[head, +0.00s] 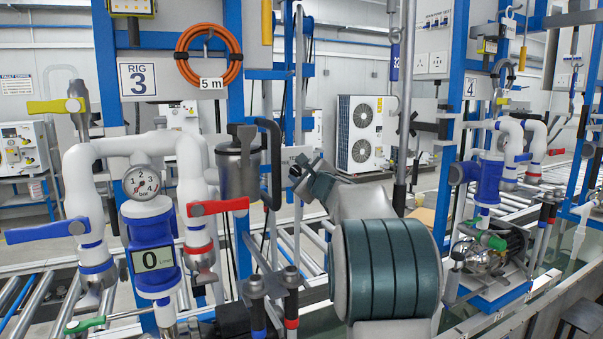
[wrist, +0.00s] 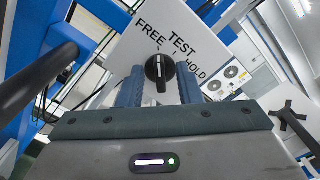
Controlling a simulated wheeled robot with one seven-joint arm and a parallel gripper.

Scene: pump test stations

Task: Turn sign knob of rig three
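The sign knob (wrist: 158,72) is a round black knob with a raised bar, on a white sign (wrist: 205,42) lettered FREE, TEST and HOLD. Its bar runs roughly up and down in the wrist view, below TEST. My gripper (wrist: 160,82) is open, with one blue finger on each side of the knob. I cannot tell whether the fingers touch it. In the head view my gripper (head: 303,174) is right of the rig with the RIG 3 plate (head: 137,80). My gripper and arm hide the knob there.
A grey canister (head: 238,170) and a dark curved handle (head: 272,165) stand just left of my gripper. White pipes with a red lever (head: 217,206) and a blue lever (head: 45,231) stand farther left. A roller conveyor (head: 308,240) runs behind. Rig 4's pump (head: 485,250) is at right.

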